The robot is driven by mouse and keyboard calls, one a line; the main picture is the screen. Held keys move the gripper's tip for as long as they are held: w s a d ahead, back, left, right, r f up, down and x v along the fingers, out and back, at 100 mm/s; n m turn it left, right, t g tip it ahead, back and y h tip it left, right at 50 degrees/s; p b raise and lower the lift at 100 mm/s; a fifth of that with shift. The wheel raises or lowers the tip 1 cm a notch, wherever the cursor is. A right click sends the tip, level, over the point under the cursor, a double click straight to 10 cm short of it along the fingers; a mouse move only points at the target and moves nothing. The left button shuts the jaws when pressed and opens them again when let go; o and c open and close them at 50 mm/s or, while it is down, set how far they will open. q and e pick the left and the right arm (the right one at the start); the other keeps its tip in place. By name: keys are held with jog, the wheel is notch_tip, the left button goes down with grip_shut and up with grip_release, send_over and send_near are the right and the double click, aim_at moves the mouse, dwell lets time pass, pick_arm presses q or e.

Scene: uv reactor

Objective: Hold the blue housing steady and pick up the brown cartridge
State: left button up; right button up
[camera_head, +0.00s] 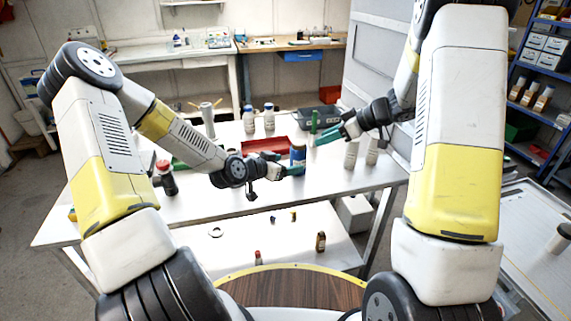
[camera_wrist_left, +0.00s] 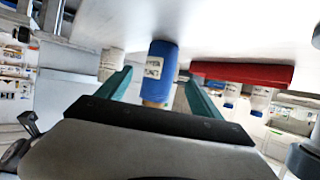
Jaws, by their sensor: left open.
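The blue housing (camera_head: 298,154) stands upright on the white table, a labelled cylinder. In the left wrist view, which is upside down, the blue housing (camera_wrist_left: 160,65) lies between the teal fingers, with visible gaps on both sides. A tan-brown end, perhaps the brown cartridge (camera_wrist_left: 153,103), shows at its upper end. My left gripper (camera_head: 291,171) is open at the near side of the housing; how far the fingers reach around it is unclear. My right gripper (camera_head: 329,135) is higher, right of the housing; its finger gap is unclear.
A red tray (camera_head: 262,145) lies behind the housing. White bottles (camera_head: 351,154) stand to the right, below my right gripper. A green cylinder (camera_head: 314,122) and a dark bin (camera_head: 318,113) are behind. A red-capped dark bottle (camera_head: 165,178) stands at left. The front tabletop is mostly clear.

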aim_at(294, 161)
pick_arm(q)
jog(key=shift+x, duration=4)
jog(key=shift+r, duration=0.15)
jog(key=shift+c, duration=0.3)
